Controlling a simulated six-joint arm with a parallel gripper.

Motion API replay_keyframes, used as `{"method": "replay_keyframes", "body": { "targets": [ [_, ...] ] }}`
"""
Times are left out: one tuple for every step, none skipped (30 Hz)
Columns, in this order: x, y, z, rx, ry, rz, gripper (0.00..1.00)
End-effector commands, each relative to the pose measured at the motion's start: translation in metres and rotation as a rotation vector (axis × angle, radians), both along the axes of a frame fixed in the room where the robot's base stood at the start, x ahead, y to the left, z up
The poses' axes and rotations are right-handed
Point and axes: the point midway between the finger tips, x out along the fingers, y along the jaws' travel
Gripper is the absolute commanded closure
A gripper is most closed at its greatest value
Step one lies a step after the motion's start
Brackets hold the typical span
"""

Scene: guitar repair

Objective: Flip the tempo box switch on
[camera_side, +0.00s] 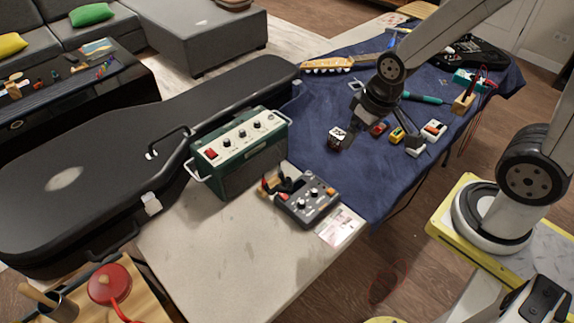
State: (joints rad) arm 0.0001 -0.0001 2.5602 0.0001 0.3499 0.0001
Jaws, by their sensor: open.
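A dark grey box (308,201) with several knobs, an orange part and red and black parts at its left end lies on the pale tabletop. It looks like the tempo box, but I cannot read a label or the switch's position. A green box (240,150) with a handle, knobs and a red switch (211,154) stands behind it to the left. My gripper (345,136) is open, pointing down above the blue cloth, behind and to the right of the grey box and apart from it. Its fingertips are small and hard to make out.
A large black guitar case (110,150) lies left of the green box. Small coloured pedals (398,134) sit on the blue cloth (345,190) near my gripper. A printed card (341,226) lies by the grey box. The front tabletop (225,260) is clear.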

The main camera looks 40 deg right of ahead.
Motion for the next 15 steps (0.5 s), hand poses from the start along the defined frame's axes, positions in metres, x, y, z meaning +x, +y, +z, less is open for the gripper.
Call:
{"method": "replay_keyframes", "body": {
  "targets": [
    [0.000,0.000,0.000,0.000,0.000,0.000,0.13],
    [0.000,0.000,0.000,0.000,0.000,0.001,0.22],
    [0.000,0.000,0.000,-0.001,0.000,0.004,0.35],
    [0.001,0.000,0.000,-0.002,0.000,0.007,0.44],
    [0.001,0.001,0.000,-0.003,0.001,0.013,0.54],
    [0.002,0.001,0.000,-0.005,0.001,0.021,0.67],
    [0.003,0.002,-0.001,-0.006,0.001,0.031,0.76],
    [0.004,0.002,-0.001,-0.009,0.002,0.042,0.86],
    [0.006,0.003,-0.002,-0.014,0.003,0.063,0.98],
    [0.007,0.004,-0.002,-0.017,0.005,0.080,1.00],
    [0.009,0.005,-0.003,-0.022,0.007,0.101,1.00],
    [0.011,0.007,-0.004,-0.028,0.008,0.131,1.00],
    [0.014,0.008,-0.004,-0.034,0.009,0.158,1.00],
    [0.016,0.010,-0.005,-0.040,0.011,0.187,1.00],
    [0.019,0.012,-0.007,-0.049,0.014,0.230,1.00]
  ]
}}
